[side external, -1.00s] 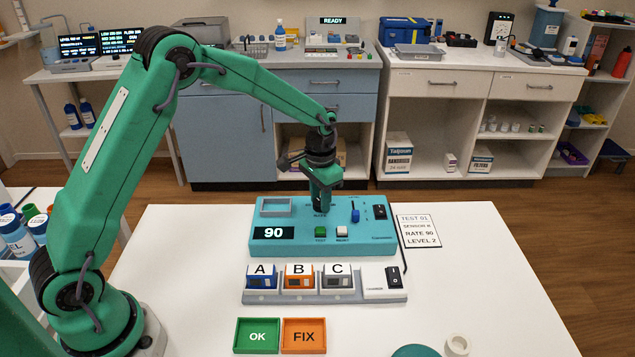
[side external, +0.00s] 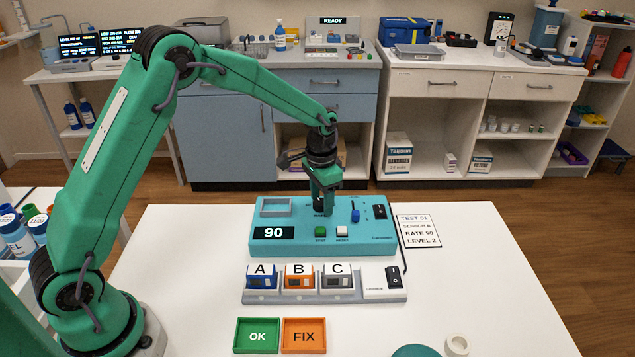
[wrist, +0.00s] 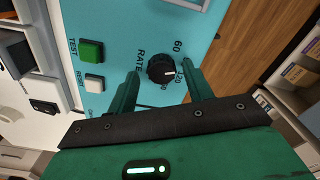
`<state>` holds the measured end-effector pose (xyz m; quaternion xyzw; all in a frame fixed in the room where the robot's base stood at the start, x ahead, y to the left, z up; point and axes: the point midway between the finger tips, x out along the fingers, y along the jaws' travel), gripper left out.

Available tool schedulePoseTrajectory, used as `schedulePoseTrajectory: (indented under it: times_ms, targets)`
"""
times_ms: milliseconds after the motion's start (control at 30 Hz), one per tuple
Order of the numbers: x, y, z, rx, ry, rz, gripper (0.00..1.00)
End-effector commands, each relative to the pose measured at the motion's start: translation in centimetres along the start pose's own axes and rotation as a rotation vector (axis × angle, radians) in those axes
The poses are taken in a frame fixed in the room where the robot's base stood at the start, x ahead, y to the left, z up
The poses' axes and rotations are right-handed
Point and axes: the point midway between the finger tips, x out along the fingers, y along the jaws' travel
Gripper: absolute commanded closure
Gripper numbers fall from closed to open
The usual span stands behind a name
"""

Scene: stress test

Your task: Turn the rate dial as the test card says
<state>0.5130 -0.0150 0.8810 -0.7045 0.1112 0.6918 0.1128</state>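The teal tester box (side external: 385,240) stands on the white table, and its display (side external: 273,233) reads 90. The black rate dial (wrist: 160,67) shows in the wrist view, with a white pointer mark towards the right of that picture; the numbers nearest it are partly hidden. My gripper (wrist: 163,76) is open, one finger on each side of the dial with visible gaps. In the side view my gripper (side external: 322,205) points down over the box's back middle and hides most of the dial. The test card (side external: 419,231) right of the box reads RATE 90 and LEVEL 2; its sensor letter is blurred.
In front stand sensors A, B and C in a rack (side external: 322,298), then OK (side external: 257,347) and FIX (side external: 326,346) trays.

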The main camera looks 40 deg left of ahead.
Motion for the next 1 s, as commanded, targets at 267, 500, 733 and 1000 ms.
schedulePoseTrajectory:
  times_ms: [267, 500, 733, 1000]
  targets:
    - [-0.5, -0.1, 0.1, -0.002, -0.002, 0.001, 0.49]
    - [-2.8, -0.1, 0.1, -0.002, 0.0, 0.0, 0.49]
    - [-5.8, 0.0, 0.0, -0.001, 0.002, -0.001, 0.49]
    - [-7.7, 0.0, 0.0, 0.0, 0.0, 0.0, 0.49]
